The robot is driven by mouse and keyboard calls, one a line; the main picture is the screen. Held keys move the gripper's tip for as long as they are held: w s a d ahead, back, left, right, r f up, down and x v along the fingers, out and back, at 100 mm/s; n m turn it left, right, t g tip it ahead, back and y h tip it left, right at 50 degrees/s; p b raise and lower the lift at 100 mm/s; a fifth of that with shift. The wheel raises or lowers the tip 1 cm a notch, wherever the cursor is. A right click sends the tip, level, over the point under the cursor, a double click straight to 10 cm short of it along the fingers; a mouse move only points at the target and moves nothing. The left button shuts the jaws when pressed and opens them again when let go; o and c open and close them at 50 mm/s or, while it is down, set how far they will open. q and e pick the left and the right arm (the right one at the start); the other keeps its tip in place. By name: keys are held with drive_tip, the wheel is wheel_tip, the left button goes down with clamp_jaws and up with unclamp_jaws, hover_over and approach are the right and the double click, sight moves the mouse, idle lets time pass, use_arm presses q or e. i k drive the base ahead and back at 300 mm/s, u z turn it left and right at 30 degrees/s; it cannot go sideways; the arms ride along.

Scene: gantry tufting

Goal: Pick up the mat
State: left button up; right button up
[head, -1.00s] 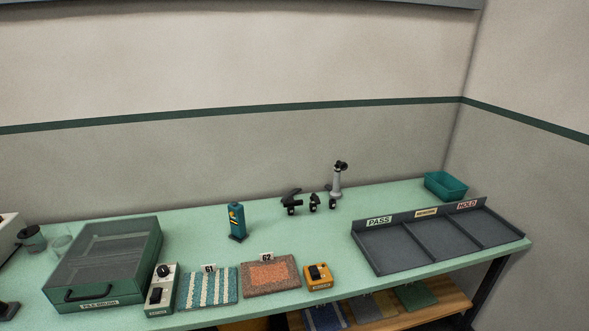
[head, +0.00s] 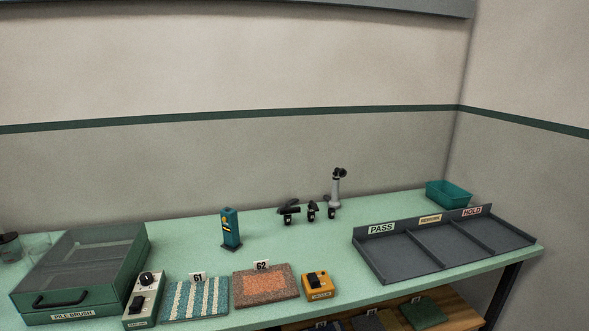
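Two mats lie flat on the green bench top. The blue and cream striped mat (head: 196,299) has a tag marked 61 at its back edge. The brown mat with an orange centre (head: 265,286) has a tag marked 62 and lies just right of it. More mats, partly hidden by the bench, lie on the wooden shelf below, including a green one (head: 424,312). Neither of my grippers shows in the head view.
A pile brush box (head: 73,297) and a switch box (head: 143,300) stand left of the mats. An orange switch box (head: 318,286) is to their right. A three-part grey tray (head: 403,262) marked PASS and HOLD lies at right. A teal bottle-like device (head: 231,230) stands behind.

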sight(264, 285)
drive_tip(key=z, duration=1.9)
drive_tip(key=k, duration=1.1)
drive_tip(key=u, duration=1.9)
drive_tip(key=i, duration=0.5)
